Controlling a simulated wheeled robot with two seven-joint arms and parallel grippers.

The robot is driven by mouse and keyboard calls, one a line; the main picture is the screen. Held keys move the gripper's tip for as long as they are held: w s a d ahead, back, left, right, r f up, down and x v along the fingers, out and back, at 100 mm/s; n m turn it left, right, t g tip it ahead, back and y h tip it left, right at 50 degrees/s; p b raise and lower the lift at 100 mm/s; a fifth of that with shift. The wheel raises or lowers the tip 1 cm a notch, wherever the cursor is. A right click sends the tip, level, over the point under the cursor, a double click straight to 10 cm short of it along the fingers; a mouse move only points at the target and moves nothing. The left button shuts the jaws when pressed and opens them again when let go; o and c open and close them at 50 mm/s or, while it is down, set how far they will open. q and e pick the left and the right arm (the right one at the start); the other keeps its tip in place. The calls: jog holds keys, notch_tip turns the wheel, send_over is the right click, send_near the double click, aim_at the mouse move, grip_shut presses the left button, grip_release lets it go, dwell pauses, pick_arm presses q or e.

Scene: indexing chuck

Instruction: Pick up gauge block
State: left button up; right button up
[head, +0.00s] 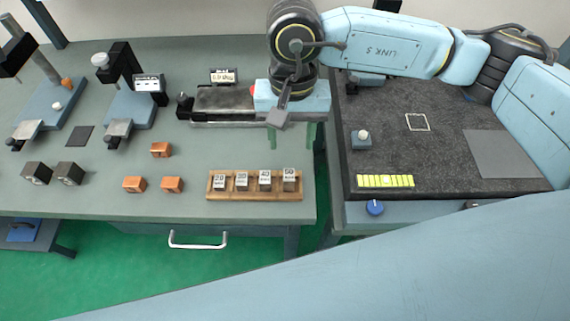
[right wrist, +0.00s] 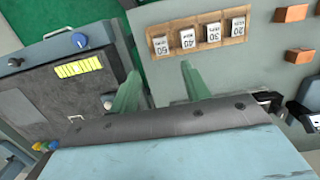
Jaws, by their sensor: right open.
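Several grey gauge blocks with white number labels stand in a row in a wooden rack (head: 255,196). The head view shows the 20 block (head: 219,182), the 30 block (head: 242,181), the 40 block (head: 265,180) and the 50 block (head: 289,180). The rack (right wrist: 199,32) also shows in the right wrist view, beyond the fingertips. My right gripper (head: 297,146) is open with its green fingers apart and nothing between them. It is above the bench, behind the rack's right end and apart from the blocks. My left gripper is not in view.
Orange blocks (head: 134,184) lie left of the rack. Dark cubes (head: 70,173) and measuring stands are further left. A vise-like device (head: 225,103) stands behind. A dark plate (head: 440,140) with a yellow strip (head: 385,181) lies right, past a gap.

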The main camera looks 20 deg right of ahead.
aim_at(289, 174)
jog(key=f, duration=0.4)
jog(key=s+f, duration=0.1)
jog(key=f, duration=0.1)
jog(key=shift+a+f, duration=0.15)
jog(key=shift+f, duration=0.05)
jog(key=shift+s+a+f+p, duration=0.15)
jog(key=shift+f+p, duration=0.2)
jog(key=shift+f, duration=1)
jog(key=shift+s+a+f+p, duration=0.1)
jog(key=shift+f+p, duration=0.2)
jog(key=shift+f, duration=1)
jog(key=shift+r, duration=0.1)
grip_shut()
